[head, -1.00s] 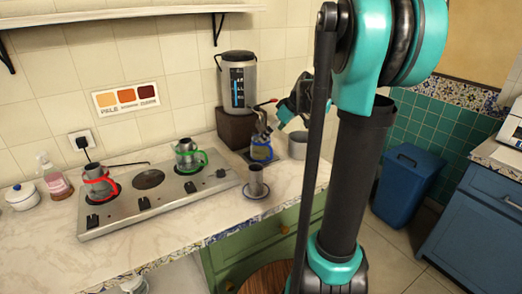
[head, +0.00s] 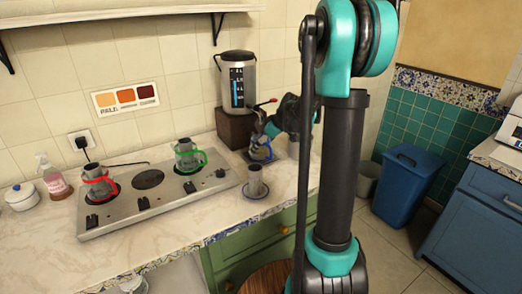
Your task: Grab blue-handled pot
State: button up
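The blue-handled pot (head: 261,152) is a small grey metal pot with a blue handle. It stands on a dark base below the samovar's tap in the head view. My gripper (head: 267,130) comes in from the right and is at the pot's upper part, overlapping it in the picture. The fingers are small and dark there, so I cannot tell whether they touch the pot or how far apart they are. Part of the pot is hidden behind the gripper.
The samovar (head: 238,82) stands on a brown block (head: 235,128) just behind. A metal cup on a saucer (head: 255,193) stands in front. Red-handled (head: 97,181) and green-handled (head: 187,157) pots are on the stove (head: 150,205) at left. A blue bin (head: 406,185) stands at right.

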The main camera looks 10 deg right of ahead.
jog(key=c, duration=1.5)
jog(key=shift+r, duration=0.15)
